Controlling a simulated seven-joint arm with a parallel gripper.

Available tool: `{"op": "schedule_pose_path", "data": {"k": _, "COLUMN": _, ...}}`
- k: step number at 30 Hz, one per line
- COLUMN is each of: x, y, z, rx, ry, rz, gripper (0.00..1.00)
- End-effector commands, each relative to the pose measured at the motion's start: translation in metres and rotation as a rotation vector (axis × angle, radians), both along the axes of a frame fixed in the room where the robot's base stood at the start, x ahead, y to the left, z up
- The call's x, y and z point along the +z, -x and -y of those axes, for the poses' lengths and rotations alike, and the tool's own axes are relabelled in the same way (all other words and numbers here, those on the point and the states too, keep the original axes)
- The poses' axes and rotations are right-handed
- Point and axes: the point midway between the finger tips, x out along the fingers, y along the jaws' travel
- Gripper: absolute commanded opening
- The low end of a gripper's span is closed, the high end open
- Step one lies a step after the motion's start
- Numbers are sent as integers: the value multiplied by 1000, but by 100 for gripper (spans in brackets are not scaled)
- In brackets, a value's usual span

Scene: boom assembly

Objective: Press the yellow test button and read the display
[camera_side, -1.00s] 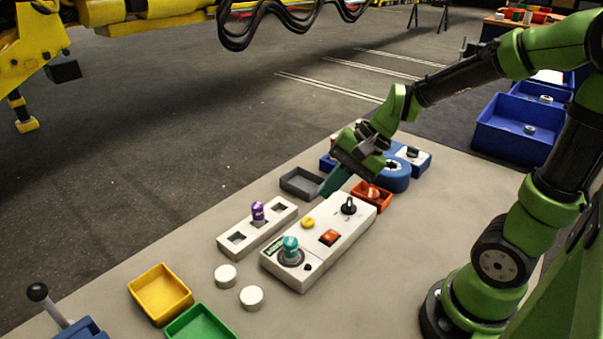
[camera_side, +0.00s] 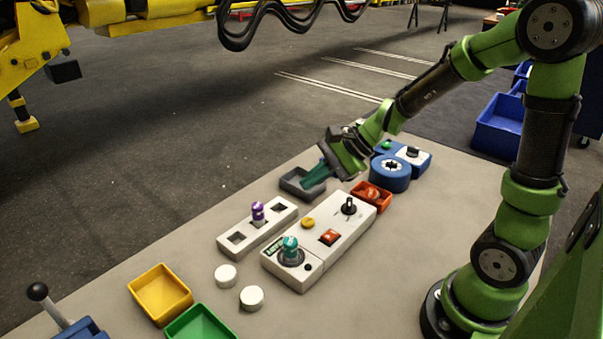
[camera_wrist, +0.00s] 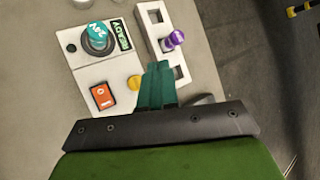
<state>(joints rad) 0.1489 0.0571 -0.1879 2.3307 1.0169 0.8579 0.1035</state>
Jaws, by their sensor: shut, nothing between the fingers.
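The white test panel (camera_side: 335,224) lies on the bench with a yellow button (camera_side: 308,223), an orange rocker switch (camera_side: 329,237), a black knob (camera_side: 348,206) and a teal part (camera_side: 290,249) in a round socket. The yellow button also shows in the wrist view (camera_wrist: 134,83), just left of the fingers. A small green display (camera_wrist: 121,35) there appears to read "READY". My gripper (camera_side: 306,186) is shut and empty, with its teal fingers above the grey tray, behind the panel and apart from the button. In the wrist view its fingertips (camera_wrist: 158,68) point towards the white slotted block.
The white slotted block (camera_side: 283,214) holds a purple peg (camera_side: 258,211) beside the panel. A grey tray (camera_side: 287,183), an orange-red tray (camera_side: 384,203) and a blue round part (camera_side: 390,174) lie behind. White discs (camera_side: 226,276), a yellow tray (camera_side: 161,314) and a green tray (camera_side: 200,328) are in front.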

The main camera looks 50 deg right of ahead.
Motion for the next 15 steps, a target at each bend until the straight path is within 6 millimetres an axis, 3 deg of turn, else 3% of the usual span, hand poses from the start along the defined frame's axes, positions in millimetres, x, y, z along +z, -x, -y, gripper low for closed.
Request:
{"op": "schedule_pose_path", "data": {"k": 9, "x": -47, "y": 1, "z": 0, "rx": -3, "ry": 0, "rz": -8, "gripper": 0}}
{"op": "schedule_pose_path", "data": {"k": 15, "x": -66, "y": 1, "z": 0, "rx": 0, "ry": 0, "rz": -5, "gripper": 0}}
